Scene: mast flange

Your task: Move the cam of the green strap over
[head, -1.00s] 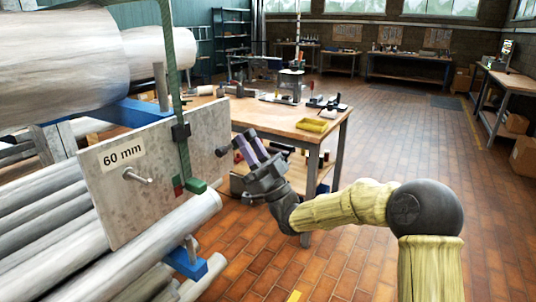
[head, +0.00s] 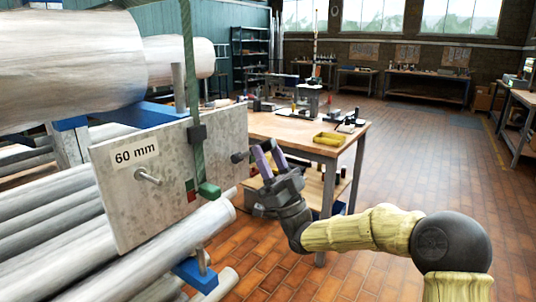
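The green strap (head: 188,62) hangs taut down the front of a grey plate labelled 60 mm (head: 121,190). A dark block (head: 197,132) sits on the strap near the plate's top edge. A green block (head: 208,190) with a small red part (head: 192,196) is at the strap's lower end; I cannot tell which piece is the cam. My gripper (head: 253,151) has purple fingers with dark tips and looks open and empty. It is right of the strap, near the plate's right edge, apparently touching neither strap nor blocks.
A metal pin (head: 147,176) sticks out of the plate. Large pipes (head: 65,65) lie above and behind it, with more pipes (head: 165,250) below on blue supports (head: 196,272). A wooden workbench (head: 290,127) with a yellow tray (head: 328,139) stands behind my gripper. The floor at right is open.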

